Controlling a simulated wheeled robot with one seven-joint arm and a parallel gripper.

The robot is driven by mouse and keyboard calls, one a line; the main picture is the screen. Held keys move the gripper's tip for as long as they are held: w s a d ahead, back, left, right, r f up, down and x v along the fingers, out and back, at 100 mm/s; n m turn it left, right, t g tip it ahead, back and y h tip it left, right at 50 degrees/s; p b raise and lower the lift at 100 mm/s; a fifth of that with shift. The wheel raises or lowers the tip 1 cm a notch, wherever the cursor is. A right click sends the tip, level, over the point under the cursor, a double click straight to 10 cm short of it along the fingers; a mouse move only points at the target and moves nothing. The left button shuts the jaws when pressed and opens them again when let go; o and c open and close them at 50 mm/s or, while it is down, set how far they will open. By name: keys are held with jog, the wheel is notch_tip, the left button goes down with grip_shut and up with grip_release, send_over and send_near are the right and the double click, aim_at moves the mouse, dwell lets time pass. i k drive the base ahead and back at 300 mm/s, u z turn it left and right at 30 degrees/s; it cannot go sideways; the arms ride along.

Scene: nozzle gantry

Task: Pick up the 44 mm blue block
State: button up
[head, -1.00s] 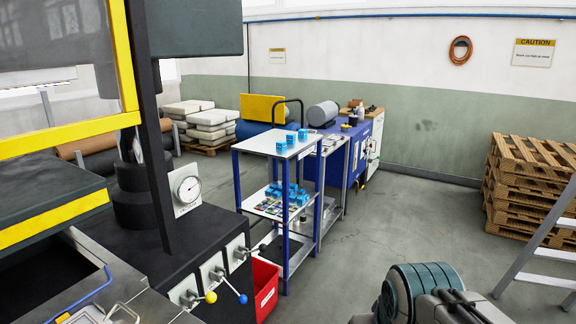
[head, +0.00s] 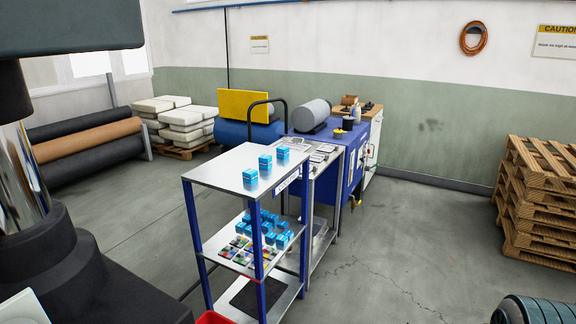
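Three blue blocks stand in a row on the top shelf of a blue-framed cart (head: 225,172): a near one (head: 250,176), a middle one (head: 265,162) and a far one (head: 283,153). Several more blue blocks (head: 270,228) sit close together on the cart's middle shelf, partly overlapping each other. I cannot tell from size which block is the 44 mm one. A label strip is on the top shelf's right edge, too small to read.
Small multicoloured items (head: 240,250) lie on the middle shelf. A blue workbench (head: 352,150) stands behind the cart. A black machine (head: 75,265) fills the left foreground. Stacked pallets (head: 545,200) stand at right. The floor (head: 400,245) right of the cart is clear.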

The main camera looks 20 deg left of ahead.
aim_at(250, 175)
jog(key=u, duration=0.1)
jog(key=i, duration=1.6)
jog(key=u, duration=1.25)
jog(key=i, duration=1.3)
jog(key=u, duration=0.75)
